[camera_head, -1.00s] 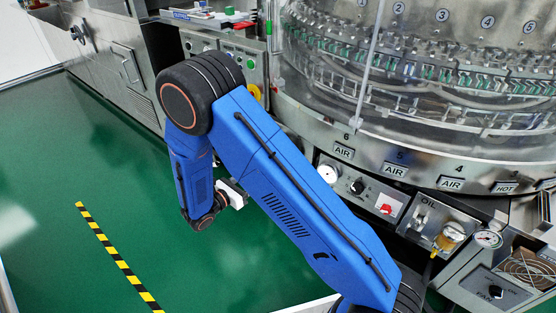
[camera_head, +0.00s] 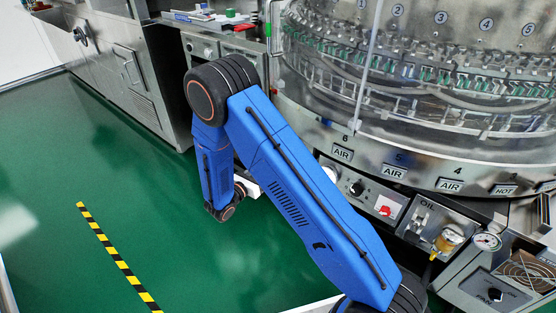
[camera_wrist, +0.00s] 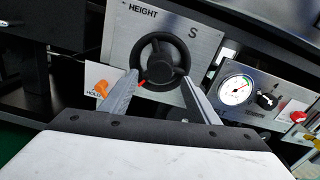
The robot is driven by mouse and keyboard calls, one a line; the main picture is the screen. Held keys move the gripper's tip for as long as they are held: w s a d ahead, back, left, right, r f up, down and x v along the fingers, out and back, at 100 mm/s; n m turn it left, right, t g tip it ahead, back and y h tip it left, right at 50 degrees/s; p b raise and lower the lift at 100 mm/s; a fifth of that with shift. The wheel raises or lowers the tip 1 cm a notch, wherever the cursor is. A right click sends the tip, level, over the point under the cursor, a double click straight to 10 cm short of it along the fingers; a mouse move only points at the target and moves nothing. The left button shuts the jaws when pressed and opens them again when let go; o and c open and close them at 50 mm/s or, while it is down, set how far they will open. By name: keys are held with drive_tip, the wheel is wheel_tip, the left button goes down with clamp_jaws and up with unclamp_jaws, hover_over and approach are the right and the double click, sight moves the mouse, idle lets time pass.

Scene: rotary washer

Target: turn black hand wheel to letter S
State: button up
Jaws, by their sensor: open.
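The black hand wheel (camera_wrist: 160,68) is mounted on a grey plate (camera_wrist: 118,45) in the wrist view. It has a round rim, spokes and a small red mark at its lower left. The letter S (camera_wrist: 192,33) is printed on the plate at the wheel's upper right. My gripper (camera_wrist: 158,82) is open, with its two fingers reaching to the lower left and lower right of the wheel. I cannot tell if either finger touches the rim. In the head view the hand wheel is not visible and my arm covers part of the machine front.
An orange knob (camera_wrist: 101,89) sits left of my left finger. A pressure gauge (camera_wrist: 235,90) and a black knob (camera_wrist: 266,100) are to the right. In the head view, green floor (camera_head: 120,190) is clear at the left.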

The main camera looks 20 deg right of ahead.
drive_tip(key=x, duration=0.6)
drive_tip(key=shift+w+d, duration=0.25)
clamp_jaws()
